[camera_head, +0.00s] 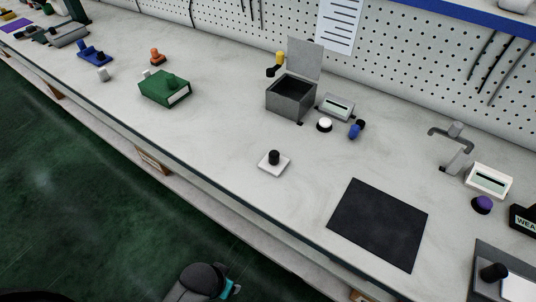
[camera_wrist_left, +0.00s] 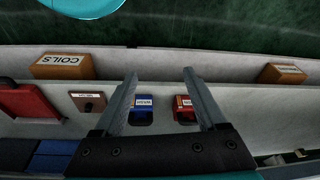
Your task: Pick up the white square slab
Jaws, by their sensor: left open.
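The white square slab (camera_head: 264,168) lies flat on the pale workbench (camera_head: 215,130), near the middle of the head view. A short black knob (camera_head: 274,157) stands up from its centre. Nothing is touching it. My left gripper (camera_wrist_left: 160,75) shows in the left wrist view with its two fingers apart and nothing between them. The slab is not in that wrist view. Part of my own arm shows at the bottom of the head view, but no fingers are seen there. My right gripper is in neither view.
A black mat (camera_head: 378,222) lies right of the slab. Behind stand an open grey box (camera_head: 290,100), a white-topped button (camera_head: 324,125) and a small display unit (camera_head: 336,106). A green block (camera_head: 163,90) is to the left. The bench around the slab is clear.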

